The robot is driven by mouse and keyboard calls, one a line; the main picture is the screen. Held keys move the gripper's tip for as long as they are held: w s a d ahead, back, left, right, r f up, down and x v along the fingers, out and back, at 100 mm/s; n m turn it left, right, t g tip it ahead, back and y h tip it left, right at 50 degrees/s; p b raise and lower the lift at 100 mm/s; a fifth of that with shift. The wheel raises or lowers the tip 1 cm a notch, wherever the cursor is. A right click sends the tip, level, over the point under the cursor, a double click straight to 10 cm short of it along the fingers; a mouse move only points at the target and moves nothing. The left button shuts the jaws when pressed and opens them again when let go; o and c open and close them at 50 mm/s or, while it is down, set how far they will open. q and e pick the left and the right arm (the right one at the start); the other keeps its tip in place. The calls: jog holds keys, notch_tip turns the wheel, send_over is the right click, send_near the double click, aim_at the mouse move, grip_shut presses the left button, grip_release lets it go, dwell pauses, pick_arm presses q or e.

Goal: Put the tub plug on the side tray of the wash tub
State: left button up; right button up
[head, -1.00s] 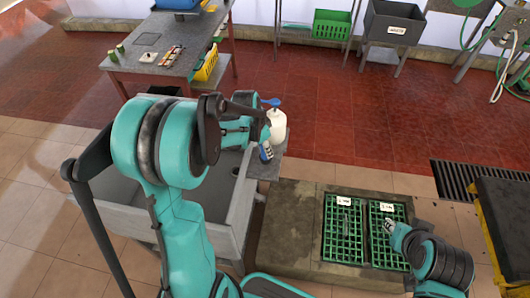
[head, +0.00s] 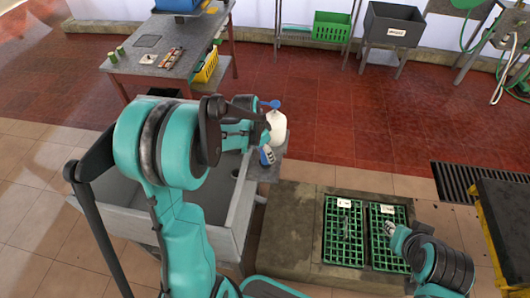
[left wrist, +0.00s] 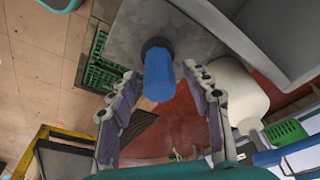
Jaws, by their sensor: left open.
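The tub plug (left wrist: 158,76), a blue cylinder with a dark base, stands on the grey side tray (left wrist: 120,38) of the wash tub. In the head view the plug (head: 267,155) shows as a small blue piece on the tray (head: 271,174), right of the tub (head: 241,205). My left gripper (left wrist: 160,108) is open, its fingers on either side of the plug with gaps visible. In the head view my left arm hides much of the tub. My right gripper (head: 391,229) is over the green grates; its finger opening is unclear.
A white bottle with a blue top (head: 277,127) stands close beside the plug on the tray. Green grates (head: 344,232) lie in a stone slab to the right. A table (head: 165,50) with small items stands behind. The red floor between is clear.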

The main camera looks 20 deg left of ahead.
pick_arm(q)
jog(key=p+v, duration=0.3)
jog(key=v, duration=0.7)
jog(key=s+d+r+n+t, duration=0.2)
jog(key=s+d+r+n, duration=0.1)
jog(key=s, duration=0.4)
jog(key=s+d+r+n+t+y, duration=0.1)
jog(key=s+d+r+n+t, duration=0.2)
jog(key=s+d, duration=0.3)
jog(key=shift+s+y, duration=0.3)
jog(key=shift+s, duration=0.8)
